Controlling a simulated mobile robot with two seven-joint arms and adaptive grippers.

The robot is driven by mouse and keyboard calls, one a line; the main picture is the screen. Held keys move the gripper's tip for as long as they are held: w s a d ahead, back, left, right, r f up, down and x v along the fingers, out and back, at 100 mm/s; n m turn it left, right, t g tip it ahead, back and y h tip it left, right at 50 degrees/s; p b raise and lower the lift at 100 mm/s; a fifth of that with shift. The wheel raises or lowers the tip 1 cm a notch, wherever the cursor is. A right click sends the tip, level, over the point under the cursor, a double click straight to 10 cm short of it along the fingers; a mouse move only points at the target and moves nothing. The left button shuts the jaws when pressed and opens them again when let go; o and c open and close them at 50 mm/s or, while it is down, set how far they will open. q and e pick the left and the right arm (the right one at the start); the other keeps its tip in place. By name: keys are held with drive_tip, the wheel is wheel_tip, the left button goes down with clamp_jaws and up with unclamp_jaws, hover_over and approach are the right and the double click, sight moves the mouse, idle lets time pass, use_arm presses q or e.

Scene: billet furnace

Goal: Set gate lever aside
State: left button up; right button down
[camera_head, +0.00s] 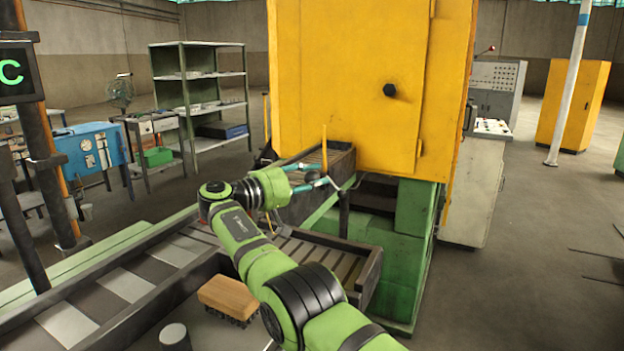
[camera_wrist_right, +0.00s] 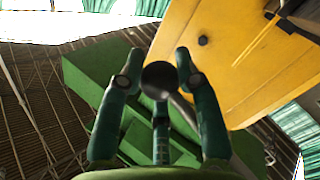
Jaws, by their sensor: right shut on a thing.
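My right gripper (camera_head: 318,179) reaches from the lower right to the front of the yellow furnace (camera_head: 347,80). In the right wrist view, its teal fingers (camera_wrist_right: 159,66) are closed around the dark round knob (camera_wrist_right: 160,77) of the gate lever. A thin rod runs from the knob down to the right, partly hidden by a finger. In the head view, the fingers hide most of the lever's grip end, and a dark upright post (camera_head: 344,213) stands just beside them. My left gripper is not in view.
A roller conveyor (camera_head: 330,255) with dark side rails lies under my right arm. A wooden-backed brush (camera_head: 228,297) and a grey cylinder (camera_head: 174,337) rest in front of it. A thin yellow rod (camera_head: 324,150) stands close behind the gripper. Open floor lies to the right.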

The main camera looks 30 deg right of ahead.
drive_tip(key=c, duration=0.9)
unclamp_jaws()
drive_tip(key=shift+s+a+r, duration=0.1)
drive_tip(key=shift+o, duration=0.2)
drive_tip(key=shift+t, duration=0.3)
